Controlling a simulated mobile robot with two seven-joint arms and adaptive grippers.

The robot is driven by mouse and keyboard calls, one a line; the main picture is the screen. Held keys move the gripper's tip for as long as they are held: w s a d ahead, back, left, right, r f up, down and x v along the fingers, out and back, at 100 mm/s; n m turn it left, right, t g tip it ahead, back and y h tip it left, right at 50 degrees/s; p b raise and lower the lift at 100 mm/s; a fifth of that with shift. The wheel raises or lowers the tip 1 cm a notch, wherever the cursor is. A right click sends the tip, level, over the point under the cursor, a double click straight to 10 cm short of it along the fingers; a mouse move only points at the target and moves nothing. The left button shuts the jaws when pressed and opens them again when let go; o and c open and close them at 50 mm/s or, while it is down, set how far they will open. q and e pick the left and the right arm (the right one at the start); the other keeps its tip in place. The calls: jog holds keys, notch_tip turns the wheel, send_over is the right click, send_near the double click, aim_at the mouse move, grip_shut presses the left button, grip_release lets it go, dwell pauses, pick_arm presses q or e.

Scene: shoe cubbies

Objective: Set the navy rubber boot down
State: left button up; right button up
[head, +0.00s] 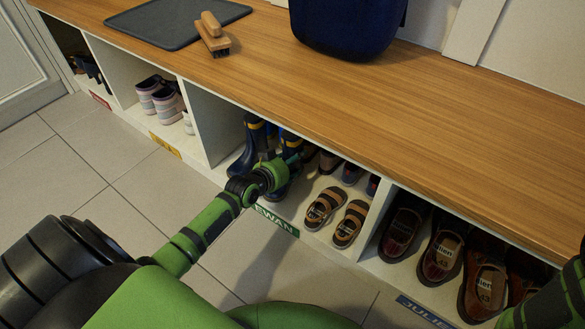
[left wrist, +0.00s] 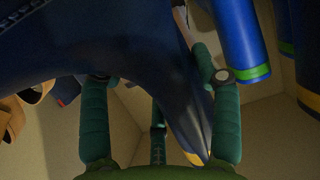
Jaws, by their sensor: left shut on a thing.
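My left gripper (head: 275,174) reaches into the cubby labelled EWAN and is shut on a navy rubber boot (head: 291,142). The boot has a yellow band near its top and is partly hidden behind the gripper. In the left wrist view the boot (left wrist: 110,42) fills the upper middle between the green fingers (left wrist: 160,85). I cannot tell whether its sole touches the cubby floor. A second navy boot (head: 247,150) stands upright just left of it. My right gripper is out of view.
Brown sandals (head: 336,219) stand right of the boots in the same cubby, with more shoes behind. White dividers (head: 377,215) separate it from cubbies with pink striped shoes (head: 160,97) and brown shoes (head: 440,255). The wooden bench top (head: 400,120) overhangs closely above.

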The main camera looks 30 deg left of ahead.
pick_arm(q)
jog(key=shift+f, duration=0.15)
jog(key=o, duration=1.4)
jog(key=shift+f, duration=0.1)
jog(key=shift+c, duration=0.2)
